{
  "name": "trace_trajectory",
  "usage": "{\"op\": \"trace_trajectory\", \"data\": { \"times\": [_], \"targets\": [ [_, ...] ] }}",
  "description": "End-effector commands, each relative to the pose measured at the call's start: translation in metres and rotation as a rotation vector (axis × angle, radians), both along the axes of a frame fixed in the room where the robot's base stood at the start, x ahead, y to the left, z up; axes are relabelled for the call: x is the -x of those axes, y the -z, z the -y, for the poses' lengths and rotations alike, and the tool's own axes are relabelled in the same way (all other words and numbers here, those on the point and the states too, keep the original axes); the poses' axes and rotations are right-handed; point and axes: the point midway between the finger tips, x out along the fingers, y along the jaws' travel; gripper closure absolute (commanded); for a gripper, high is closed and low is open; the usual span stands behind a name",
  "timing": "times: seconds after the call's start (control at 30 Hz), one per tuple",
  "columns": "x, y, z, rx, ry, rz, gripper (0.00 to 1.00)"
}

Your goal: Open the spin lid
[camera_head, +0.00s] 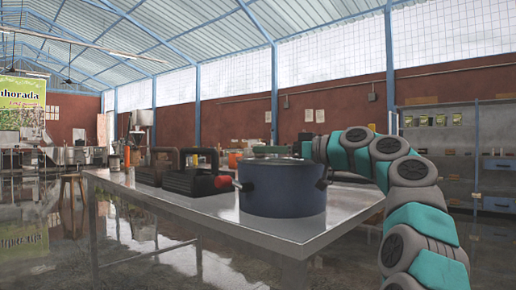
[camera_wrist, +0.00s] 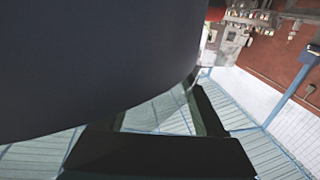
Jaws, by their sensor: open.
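A dark blue pot (camera_head: 283,190) with a flat, lighter lid (camera_head: 283,161) stands upright on a metal table. In the wrist view a large dark curved surface (camera_wrist: 90,60), apparently the pot, fills the upper left. My gripper (camera_wrist: 175,135) shows as dark parts below it, open. Whether it touches the lid or rim cannot be told.
The metal table (camera_head: 205,208) also holds dark machines (camera_head: 190,180) left of the pot and bottles (camera_head: 127,158) at its far left. Shelving (camera_head: 465,150) stands at the right. The table's front strip is clear.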

Motion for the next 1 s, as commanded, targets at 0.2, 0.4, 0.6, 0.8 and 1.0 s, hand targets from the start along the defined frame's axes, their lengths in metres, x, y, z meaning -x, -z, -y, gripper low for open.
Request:
{"op": "trace_trajectory", "data": {
  "times": [0.2,0.4,0.6,0.8,1.0],
  "targets": [
    [-0.013,-0.002,-0.026,0.0,0.001,0.001,0.28],
    [-0.016,-0.001,-0.031,-0.002,0.001,0.001,0.28],
    [-0.015,-0.001,-0.031,-0.002,0.001,0.001,0.38],
    [-0.015,-0.001,-0.031,-0.001,0.001,0.0,0.61],
    [-0.015,-0.001,-0.031,-0.001,0.001,0.0,0.83]
  ]
}}
